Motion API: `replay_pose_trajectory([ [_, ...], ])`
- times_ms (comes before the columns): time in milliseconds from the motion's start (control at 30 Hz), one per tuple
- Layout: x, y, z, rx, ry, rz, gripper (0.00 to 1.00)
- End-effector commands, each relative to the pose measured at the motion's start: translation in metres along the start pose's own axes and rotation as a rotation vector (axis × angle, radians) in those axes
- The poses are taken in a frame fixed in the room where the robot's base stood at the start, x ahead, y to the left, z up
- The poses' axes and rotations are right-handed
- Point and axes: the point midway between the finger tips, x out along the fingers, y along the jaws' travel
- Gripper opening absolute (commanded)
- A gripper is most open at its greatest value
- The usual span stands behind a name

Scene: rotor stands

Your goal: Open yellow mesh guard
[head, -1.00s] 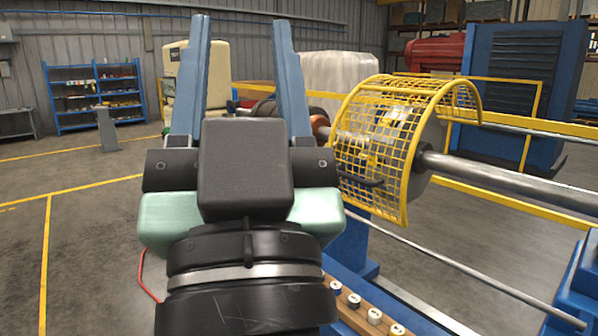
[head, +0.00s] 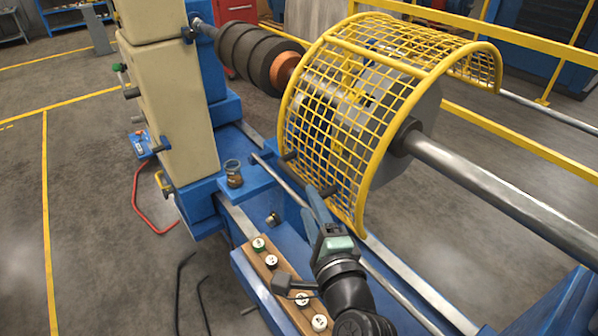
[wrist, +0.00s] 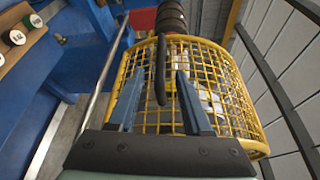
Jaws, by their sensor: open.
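The yellow mesh guard (head: 318,112) arches over the large grey disc on the shaft, its lower front edge hanging on the near side. A dark bar handle (wrist: 160,52) stands out from the guard's front in the wrist view; in the head view it is partly hidden near the guard's lower edge. My gripper (head: 316,203) is beside this lower edge, with its blue fingers pointing up toward the guard. In the wrist view my gripper (wrist: 160,76) is open, and the handle lies between the two spread fingers. I cannot tell whether either finger touches it.
A wooden strip with several round-topped pieces (head: 271,262) lies on the blue machine bed below my arm. A thin steel rod (head: 270,172) runs past the guard. A cream column (head: 165,105) stands left. A small jar (head: 233,174) sits on the blue ledge. Open floor lies left.

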Motion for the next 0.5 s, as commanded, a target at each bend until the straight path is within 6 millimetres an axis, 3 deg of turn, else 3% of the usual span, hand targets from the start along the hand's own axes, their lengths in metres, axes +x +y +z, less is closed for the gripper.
replay_pose_trajectory([
  [300, 0.055, -0.003, 0.001, -0.005, -0.001, -0.001, 0.50],
  [500, 0.077, -0.002, 0.000, -0.005, 0.000, -0.001, 0.50],
])
